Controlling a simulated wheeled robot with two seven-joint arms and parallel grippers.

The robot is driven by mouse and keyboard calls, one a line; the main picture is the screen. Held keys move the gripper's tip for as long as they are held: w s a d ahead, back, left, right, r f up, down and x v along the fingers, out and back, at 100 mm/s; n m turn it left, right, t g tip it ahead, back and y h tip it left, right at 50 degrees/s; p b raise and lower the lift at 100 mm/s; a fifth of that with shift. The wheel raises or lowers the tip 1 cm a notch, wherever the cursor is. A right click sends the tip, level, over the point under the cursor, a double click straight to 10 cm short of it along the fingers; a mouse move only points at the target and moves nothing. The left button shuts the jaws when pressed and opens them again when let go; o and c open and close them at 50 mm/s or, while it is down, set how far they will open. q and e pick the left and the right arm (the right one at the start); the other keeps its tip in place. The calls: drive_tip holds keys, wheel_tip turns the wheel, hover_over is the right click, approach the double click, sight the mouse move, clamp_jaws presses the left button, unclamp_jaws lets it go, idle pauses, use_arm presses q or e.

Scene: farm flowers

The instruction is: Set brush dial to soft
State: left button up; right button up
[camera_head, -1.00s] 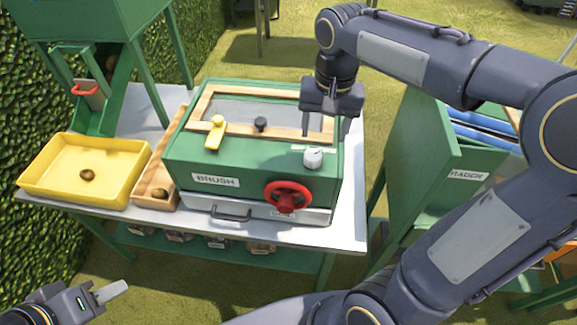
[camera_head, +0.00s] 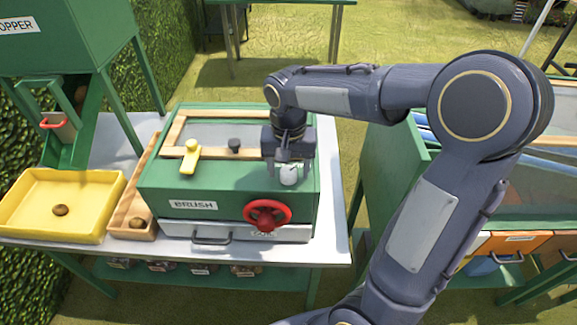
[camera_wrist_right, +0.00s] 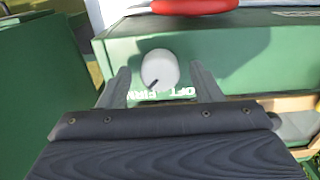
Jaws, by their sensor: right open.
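The green brush box (camera_head: 165,180) stands on the table, with a "BRUSH" label on its front. The white brush dial (camera_head: 289,174) sits on its top near the front right corner. My right gripper (camera_head: 289,170) is open directly over the dial. In the right wrist view the white dial (camera_wrist_right: 160,70) with a dark pointer line lies between the two spread fingers (camera_wrist_right: 160,85), with a gap on each side. My left gripper is not in view.
A red handwheel (camera_head: 267,215) is on the box front, near the dial; its rim shows in the wrist view (camera_wrist_right: 195,5). A yellow tray (camera_head: 50,205) stands left.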

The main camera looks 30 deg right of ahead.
drive_tip(key=c, duration=1)
drive_tip(key=n+p, duration=0.1)
drive_tip(key=n, duration=0.3)
drive_tip(key=shift+r+n, duration=0.1)
drive_tip(key=shift+n, duration=0.2)
drive_tip(key=n, duration=0.4)
drive_tip(key=shift+n+p, duration=0.3)
drive_tip(key=n, duration=0.4)
drive_tip(key=shift+p, duration=0.4)
drive_tip(key=shift+n+p, duration=0.4)
drive_tip(key=shift+n, duration=2)
